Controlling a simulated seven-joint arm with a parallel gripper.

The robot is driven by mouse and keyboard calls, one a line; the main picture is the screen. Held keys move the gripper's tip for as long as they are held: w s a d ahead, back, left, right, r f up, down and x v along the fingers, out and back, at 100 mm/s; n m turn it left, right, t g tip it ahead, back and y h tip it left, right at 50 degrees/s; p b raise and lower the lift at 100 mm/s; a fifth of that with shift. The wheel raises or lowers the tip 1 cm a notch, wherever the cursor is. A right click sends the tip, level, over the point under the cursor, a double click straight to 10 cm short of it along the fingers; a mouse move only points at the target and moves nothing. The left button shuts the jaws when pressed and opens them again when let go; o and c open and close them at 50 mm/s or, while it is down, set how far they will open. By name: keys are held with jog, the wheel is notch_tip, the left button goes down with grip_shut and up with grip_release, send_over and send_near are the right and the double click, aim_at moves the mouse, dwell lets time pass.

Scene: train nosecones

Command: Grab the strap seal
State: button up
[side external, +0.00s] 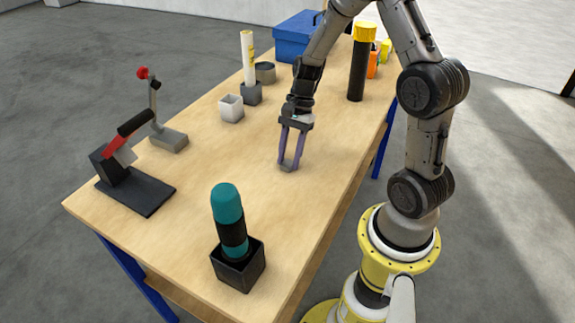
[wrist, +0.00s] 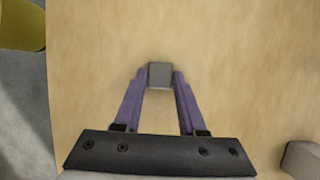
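A small grey block, which looks like the strap seal (wrist: 160,75), is between my fingertips in the wrist view. In the side external view it is the small grey piece (side external: 288,168) at or just above the bare wood. My gripper (side external: 288,162) points down with two purple fingers. In the wrist view my gripper (wrist: 160,77) has a fingertip against each side of the block, with no visible gap. The frames do not clearly show whether the block touches the table.
The wooden table (side external: 190,235) is clear around my gripper. A teal-topped tool in a black holder (side external: 238,265) stands at the front. A red-handled tool (side external: 135,180) and a lever stand (side external: 168,138) are left. A white cup (side external: 231,108), black cylinder (side external: 357,75) and blue toolbox (side external: 296,38) stand behind.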

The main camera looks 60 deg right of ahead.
grip_shut()
jog(key=shift+r, duration=0.1)
